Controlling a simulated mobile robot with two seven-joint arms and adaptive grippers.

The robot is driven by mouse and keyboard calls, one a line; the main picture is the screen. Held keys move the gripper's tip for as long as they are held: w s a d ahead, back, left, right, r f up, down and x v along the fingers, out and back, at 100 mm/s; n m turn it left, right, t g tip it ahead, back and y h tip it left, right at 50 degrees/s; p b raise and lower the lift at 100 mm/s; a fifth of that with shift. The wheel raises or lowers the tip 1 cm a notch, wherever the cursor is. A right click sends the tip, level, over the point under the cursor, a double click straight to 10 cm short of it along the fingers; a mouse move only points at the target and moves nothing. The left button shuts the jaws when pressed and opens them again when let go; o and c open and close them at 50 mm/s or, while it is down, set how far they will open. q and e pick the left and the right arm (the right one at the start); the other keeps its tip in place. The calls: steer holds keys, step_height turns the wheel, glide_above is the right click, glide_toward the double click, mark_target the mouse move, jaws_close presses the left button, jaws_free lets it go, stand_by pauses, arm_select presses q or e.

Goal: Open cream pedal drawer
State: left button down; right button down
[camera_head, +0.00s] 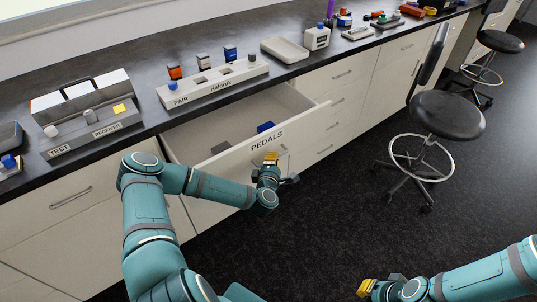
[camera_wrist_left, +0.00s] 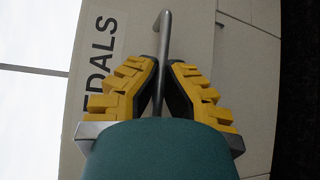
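The cream drawer (camera_head: 306,128) labelled PEDALS is pulled out from the cabinet under the counter. A blue item (camera_head: 265,127) and a dark grey item (camera_head: 220,147) show inside it. My left gripper (camera_head: 272,160) is at the drawer front, just below the label. In the left wrist view, its yellow fingers (camera_wrist_left: 163,72) close around the grey bar handle (camera_wrist_left: 162,40), one on each side of the bar. Part of the label (camera_wrist_left: 102,65) shows beside it. My right gripper (camera_head: 371,288) is low in the head view, over the floor and away from the drawer; its finger opening is unclear.
On the counter above stand a PAIR handout rack (camera_head: 215,87), a TEST/RECEIVER box (camera_head: 92,130) and a shallow tray (camera_head: 285,49). Other drawers are shut. A black stool (camera_head: 447,115) stands to the right. The dark floor before the drawer is mostly clear.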

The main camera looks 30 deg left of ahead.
arm_select(q)
steer(key=shift+s+d, duration=0.15)
steer(key=shift+d, duration=0.35)
steer(key=shift+s+d, duration=0.15)
steer(key=shift+d, duration=0.35)
steer(key=c, duration=1)
jaws_free()
steer(key=shift+c, duration=0.2)
steer(key=v, duration=1.2)
